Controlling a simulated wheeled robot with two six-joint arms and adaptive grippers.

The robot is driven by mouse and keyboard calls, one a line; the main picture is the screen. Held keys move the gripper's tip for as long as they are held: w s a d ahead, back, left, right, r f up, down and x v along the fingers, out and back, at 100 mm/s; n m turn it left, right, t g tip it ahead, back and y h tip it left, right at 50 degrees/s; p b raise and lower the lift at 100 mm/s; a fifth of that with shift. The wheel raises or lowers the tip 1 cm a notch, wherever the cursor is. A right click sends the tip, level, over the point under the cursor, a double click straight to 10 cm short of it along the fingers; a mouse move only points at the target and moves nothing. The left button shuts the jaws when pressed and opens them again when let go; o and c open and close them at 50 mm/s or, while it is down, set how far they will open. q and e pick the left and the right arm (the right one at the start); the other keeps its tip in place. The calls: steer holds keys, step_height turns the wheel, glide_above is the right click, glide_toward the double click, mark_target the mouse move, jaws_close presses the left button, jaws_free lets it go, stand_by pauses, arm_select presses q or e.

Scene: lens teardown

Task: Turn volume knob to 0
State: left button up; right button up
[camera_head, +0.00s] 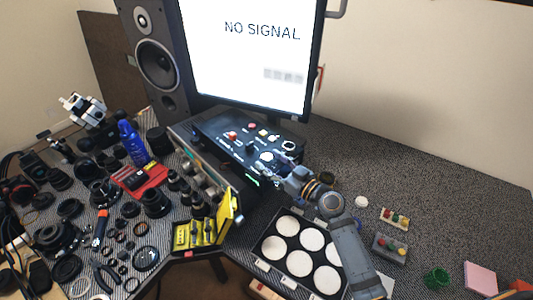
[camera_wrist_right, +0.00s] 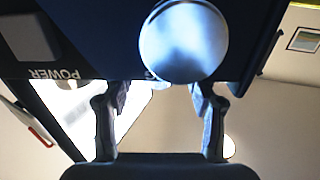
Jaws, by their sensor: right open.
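A black control box (camera_head: 235,130) with several buttons and knobs on its top stands below the monitor. A large round silver knob (camera_wrist_right: 184,40) fills the upper middle of the right wrist view, and in the head view a pale round knob (camera_head: 267,157) sits at the panel's near right. I cannot read a volume label or the knob's setting. My right gripper (camera_head: 279,166) reaches the box from the lower right. Its two fingers (camera_wrist_right: 160,90) are apart and empty, with the silver knob just beyond the tips; I cannot tell whether they touch it. My left gripper is not in view.
The monitor (camera_head: 250,50) reads "NO SIGNAL", with a speaker (camera_head: 158,60) to its left. Many lens parts, a blue bottle (camera_head: 132,143) and a yellow case (camera_head: 205,232) crowd the left. A tray of white discs (camera_head: 259,263) lies in front. The right back of the table is clear.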

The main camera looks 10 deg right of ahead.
steer(key=shift+w+a+r, duration=0.1)
steer(key=shift+w+a, duration=0.25)
steer(key=shift+w, duration=0.2)
steer(key=shift+w+a, duration=0.15)
steer(key=shift+w, duration=0.25)
steer(key=shift+c, duration=0.4)
steer(key=c, duration=1.1)
steer(key=shift+f, duration=0.3)
steer(key=n+g+y+b, duration=0.1)
steer(key=b, duration=0.4)
steer(key=n+g+y+b, duration=0.1)
steer(key=y+b, duration=0.1)
steer(key=b, duration=0.4)
steer(key=shift+f+n+g, duration=0.2)
steer(key=shift+n+g, duration=0.1)
steer(key=shift+n, duration=0.1)
steer(key=shift+r+g+y+b, duration=0.25)
steer(key=shift+g+y+b, duration=0.05)
steer(key=shift+y+b, duration=0.1)
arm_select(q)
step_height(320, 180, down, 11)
